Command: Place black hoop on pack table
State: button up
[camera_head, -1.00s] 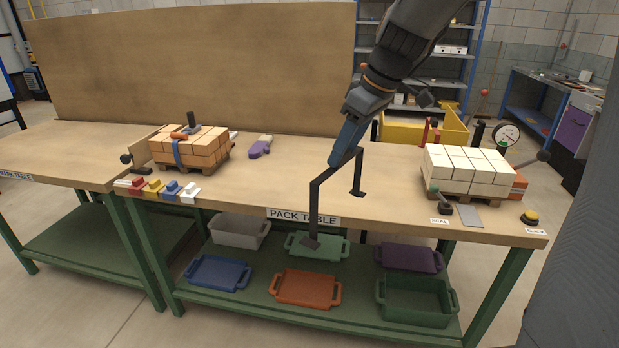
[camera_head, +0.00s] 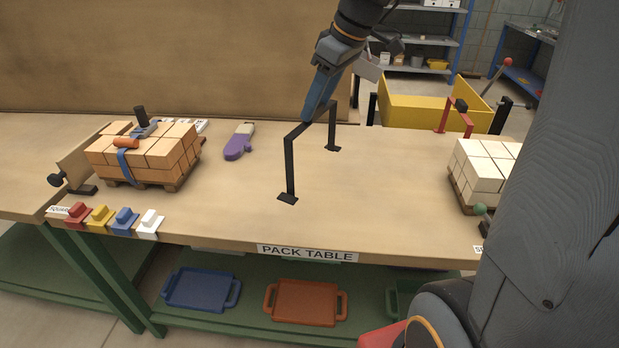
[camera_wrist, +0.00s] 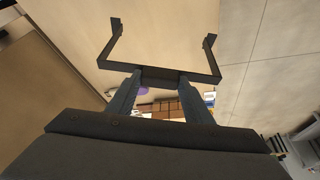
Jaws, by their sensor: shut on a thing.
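The black hoop (camera_head: 290,162) is an angular black frame with two legs and small flat feet. It stands upright over the middle of the pack table (camera_head: 400,190), its feet at or just above the top; I cannot tell if they touch. My gripper (camera_head: 308,118) points down from above, shut on the hoop's top bar. In the wrist view my gripper (camera_wrist: 158,80) has its fingers on the middle of the bar, and the hoop (camera_wrist: 112,44) spreads out beyond them with both legs visible.
A strapped orange brick stack (camera_head: 150,158) stands on the left, with a purple mitt (camera_head: 238,143) beside it. Coloured blocks (camera_head: 110,219) line the front left edge. A white brick stack (camera_head: 478,172) is on the right, a yellow bin (camera_head: 415,113) behind. The table around the hoop is clear.

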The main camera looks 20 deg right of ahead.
notch_tip(320, 180, down, 10)
jog(key=p, duration=0.1)
jog(key=shift+r+p, duration=0.2)
jog(key=shift+p, duration=0.15)
jog(key=shift+f, duration=0.1)
jog(key=o, duration=1.4)
jog(key=b+v, duration=0.3)
jog(key=v, duration=0.9)
jog(key=s+a+f+m+g+h, duration=0.1)
jog(key=s+f+m, duration=0.3)
jog(key=s+f, duration=0.3)
jog(key=s+a+f+m+g+h, duration=0.1)
jog(key=s+f+m, duration=0.4)
jog(key=f, duration=0.7)
jog(key=shift+s+a+h, duration=0.6)
jog(key=shift+s+a, duration=0.2)
jog(key=shift+s, duration=0.3)
